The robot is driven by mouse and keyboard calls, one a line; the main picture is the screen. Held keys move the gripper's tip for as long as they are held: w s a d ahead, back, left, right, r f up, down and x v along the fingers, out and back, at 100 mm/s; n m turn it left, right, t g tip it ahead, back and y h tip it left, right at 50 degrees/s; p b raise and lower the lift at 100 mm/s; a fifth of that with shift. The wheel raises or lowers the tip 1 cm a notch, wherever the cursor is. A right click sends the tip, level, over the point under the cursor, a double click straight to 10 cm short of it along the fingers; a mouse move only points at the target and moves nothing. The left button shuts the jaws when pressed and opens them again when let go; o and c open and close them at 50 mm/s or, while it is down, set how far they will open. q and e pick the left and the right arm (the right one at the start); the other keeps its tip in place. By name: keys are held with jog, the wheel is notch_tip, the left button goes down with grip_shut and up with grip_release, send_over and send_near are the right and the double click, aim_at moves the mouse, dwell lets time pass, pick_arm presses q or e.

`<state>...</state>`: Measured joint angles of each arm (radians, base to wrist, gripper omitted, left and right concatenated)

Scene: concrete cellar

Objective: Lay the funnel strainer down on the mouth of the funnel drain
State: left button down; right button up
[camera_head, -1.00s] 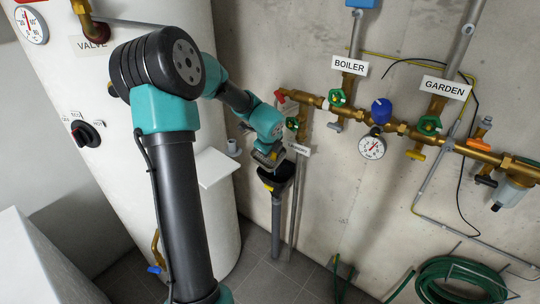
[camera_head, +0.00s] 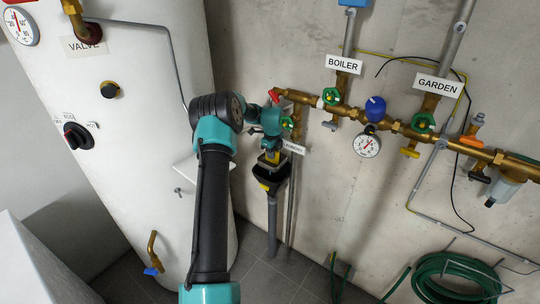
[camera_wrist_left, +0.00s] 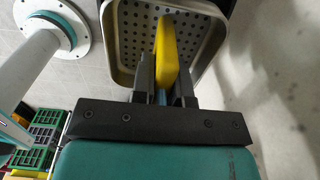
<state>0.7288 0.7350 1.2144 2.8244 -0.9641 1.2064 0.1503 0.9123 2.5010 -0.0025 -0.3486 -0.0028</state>
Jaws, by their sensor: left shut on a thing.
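The funnel drain (camera_head: 272,177) is a black funnel on a grey upright pipe by the wall in the head view. My left gripper (camera_head: 271,157) is just above its mouth, pointing down. In the left wrist view the left gripper (camera_wrist_left: 164,68) is shut on the upright yellow handle of the funnel strainer (camera_wrist_left: 206,46), a pale square tray with round holes. The strainer's tray is largely hidden in the head view, and I cannot tell whether it touches the funnel's rim. My right gripper is in neither view.
A white tank (camera_head: 120,150) stands left of the funnel, with a small white shelf near my arm. Brass pipework with green valves (camera_head: 331,97) and a gauge (camera_head: 367,145) runs along the wall to the right. A coiled green hose (camera_head: 455,278) lies lower right.

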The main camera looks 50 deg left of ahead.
aim_at(273, 164)
pick_arm(q)
jog(key=shift+w, duration=0.25)
jog(key=shift+f, duration=0.15)
jog(key=shift+f, duration=3.25)
jog(key=shift+f, duration=0.7)
jog(key=c, duration=1.1)
grip_release()
jog(key=shift+o, duration=0.2)
jog(key=shift+r, duration=0.15)
jog(key=shift+r, duration=3.9)
